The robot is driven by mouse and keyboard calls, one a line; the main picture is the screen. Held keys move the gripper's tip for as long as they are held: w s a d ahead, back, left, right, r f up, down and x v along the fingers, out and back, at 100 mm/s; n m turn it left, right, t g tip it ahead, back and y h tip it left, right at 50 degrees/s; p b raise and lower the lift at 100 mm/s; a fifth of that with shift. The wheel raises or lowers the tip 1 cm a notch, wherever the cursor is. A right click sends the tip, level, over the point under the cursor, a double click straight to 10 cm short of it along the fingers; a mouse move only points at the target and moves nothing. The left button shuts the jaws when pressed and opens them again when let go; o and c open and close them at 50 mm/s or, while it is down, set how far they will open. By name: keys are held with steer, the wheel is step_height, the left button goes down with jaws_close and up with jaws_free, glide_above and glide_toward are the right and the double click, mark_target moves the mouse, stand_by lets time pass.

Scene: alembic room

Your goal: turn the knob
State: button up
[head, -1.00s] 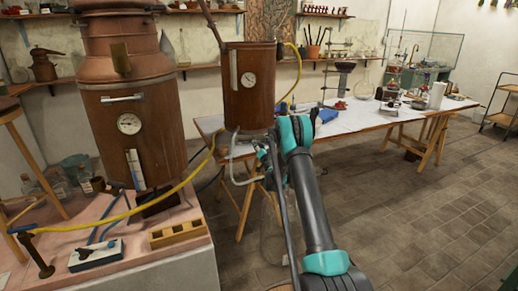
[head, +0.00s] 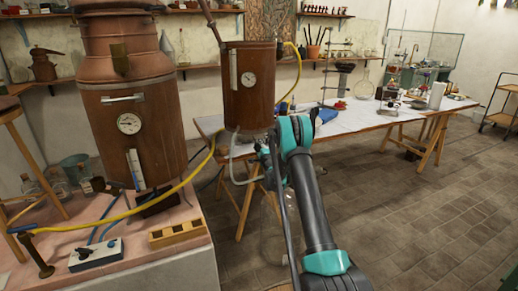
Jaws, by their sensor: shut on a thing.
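My gripper (head: 264,148) is at the lower right of the smaller copper vessel (head: 246,100), beside the pale bent pipe (head: 236,160) under it. It is shut on a small part there. That part fits the knob, but my fingers and wrist hide it, so its shape and angle cannot be told. The vessel is upright, with a round dial and a vertical sight tube on its front.
A large copper still (head: 130,110) stands at left on a pinkish ledge, with a yellow hose (head: 130,214) running across. A white control box (head: 96,254) and a wooden rack (head: 176,235) lie in front. A long table (head: 350,124) with glassware stands behind. The right floor is clear.

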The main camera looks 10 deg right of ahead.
steer(key=m, duration=0.6)
steer(key=shift+f+m, duration=0.1)
steer(key=shift+m, duration=0.2)
steer(key=m, duration=0.5)
steer(key=shift+m, duration=0.3)
steer(key=o, duration=1.2)
steer(key=shift+s, duration=0.1)
steer(key=s, duration=0.4)
steer(key=s+d, duration=0.1)
steer(key=s, duration=0.6)
steer(key=shift+s+d, duration=0.3)
steer(key=shift+s, duration=0.1)
